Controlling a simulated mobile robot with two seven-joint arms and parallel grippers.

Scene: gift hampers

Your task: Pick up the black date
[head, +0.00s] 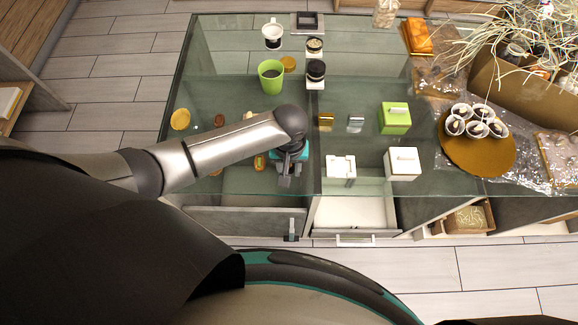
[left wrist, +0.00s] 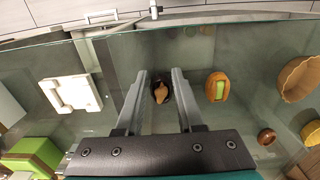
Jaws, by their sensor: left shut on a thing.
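The black date (left wrist: 156,90), a small dark oval with a brown piece on top, sits between the fingertips of my left gripper (left wrist: 160,82) in the left wrist view. The fingers are shut on it. In the head view my left gripper (head: 284,180) is low over the glass table near its front edge and hides the black date. An orange-brown date with green filling (left wrist: 218,87) lies to the right of the gripper in the left wrist view; in the head view it is just left of the gripper (head: 260,162). My right gripper is not in view.
A white box-like piece (head: 340,166), a white box (head: 403,163) and a green box (head: 395,118) stand to the right. A green cup (head: 271,77) is behind the arm. Paper cups (head: 478,122) stand on a gold board (head: 478,160). An open drawer (head: 355,214) juts out in front.

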